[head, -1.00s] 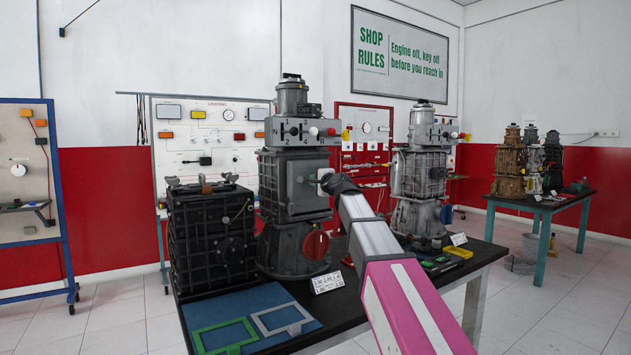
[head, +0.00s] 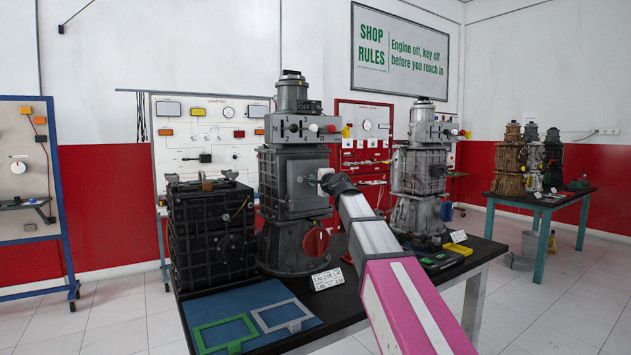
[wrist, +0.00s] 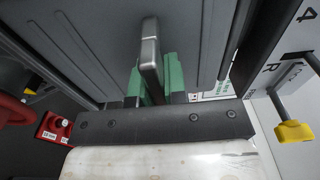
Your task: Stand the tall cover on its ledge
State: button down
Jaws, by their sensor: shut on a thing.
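The tall cover (head: 308,188) is a dark grey upright panel at the front of the left gearbox trainer, below its gear-selector plate. In the wrist view the cover (wrist: 95,45) fills much of the upper left as a grooved grey face. Its metal bar handle (wrist: 150,48) stands between my green fingertips. My gripper (head: 326,179) is shut on that handle, near the cover's right side in the head view. My gripper (wrist: 152,82) hides part of the cover's face. The ledge is not clearly visible, and I cannot tell whether the cover's lower edge touches it.
The selector plate (head: 300,129) with knobs is just above the cover; a yellow knob (wrist: 294,132) shows close in the wrist view. A red disc (head: 316,241) is below. A black ribbed case (head: 210,235) stands left, another gearbox (head: 418,180) right. Frames lie on a blue mat (head: 245,296).

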jog(key=c, duration=1.1)
grip_release()
jog(key=v, duration=1.1)
jog(key=shift+f, duration=0.1)
